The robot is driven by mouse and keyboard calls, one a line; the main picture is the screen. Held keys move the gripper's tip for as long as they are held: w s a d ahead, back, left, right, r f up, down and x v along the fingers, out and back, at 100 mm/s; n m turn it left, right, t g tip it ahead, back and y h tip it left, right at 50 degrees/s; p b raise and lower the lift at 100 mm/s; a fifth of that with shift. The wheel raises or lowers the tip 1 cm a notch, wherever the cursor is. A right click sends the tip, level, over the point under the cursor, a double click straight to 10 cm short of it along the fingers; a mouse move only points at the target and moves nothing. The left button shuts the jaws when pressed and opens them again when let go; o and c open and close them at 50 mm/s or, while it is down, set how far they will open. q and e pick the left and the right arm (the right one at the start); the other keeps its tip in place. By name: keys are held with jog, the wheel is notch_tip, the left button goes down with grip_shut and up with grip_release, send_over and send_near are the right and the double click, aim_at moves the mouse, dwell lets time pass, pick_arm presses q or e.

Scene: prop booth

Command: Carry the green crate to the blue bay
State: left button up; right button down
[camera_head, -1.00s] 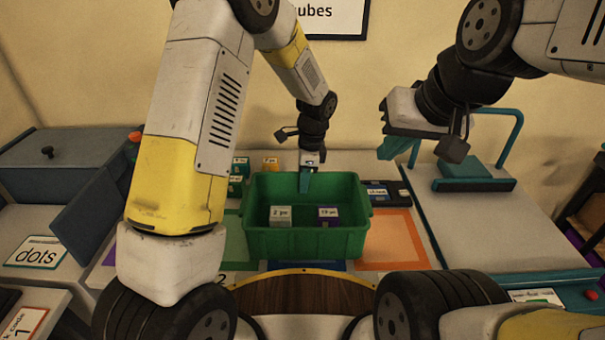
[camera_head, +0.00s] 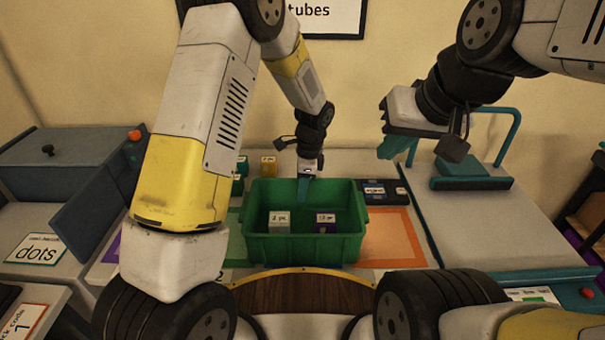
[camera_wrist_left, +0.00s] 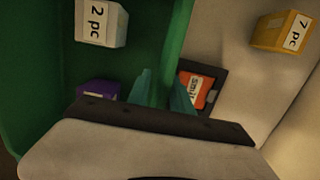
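The green crate (camera_head: 300,248) is in the middle of the head view, upright. It holds a white cube marked 2 pc (camera_head: 280,221) and a purple cube (camera_head: 327,222). My left gripper (camera_head: 304,190) is at the crate's far wall. In the left wrist view its teal fingers (camera_wrist_left: 163,92) are on either side of the green wall (camera_wrist_left: 176,40), closed on it. My right gripper (camera_head: 393,147) hangs empty above the right side, well away from the crate; its finger gap is unclear.
An orange-bordered bay (camera_head: 396,237) is right of the crate and a green one (camera_head: 236,243) left. Small cubes, including a yellow one (camera_head: 268,166), and a dark device (camera_head: 385,192) are behind. A grey stand with a teal handle (camera_head: 478,215) is right.

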pick_arm(q)
jog(key=r, duration=0.3)
jog(key=d+r, duration=0.1)
jog(key=r, duration=0.7)
jog(key=shift+d, duration=0.2)
jog(key=shift+r, duration=0.7)
jog(key=s+a+r+n+t+h, duration=0.3)
jog(key=s+a+r+n, duration=0.65)
jog(key=r, duration=0.45)
jog(key=s+a+r+n+t, duration=0.1)
jog(key=s+a+n, duration=0.1)
jog(key=s+n, duration=0.2)
jog(key=s+a+r+n+t, duration=0.1)
jog(key=s+a+n+t, duration=0.1)
jog(key=s, duration=0.7)
jog(key=shift+a+n+h, duration=0.3)
jog(key=shift+a+n, duration=0.55)
jog(key=shift+n, duration=0.1)
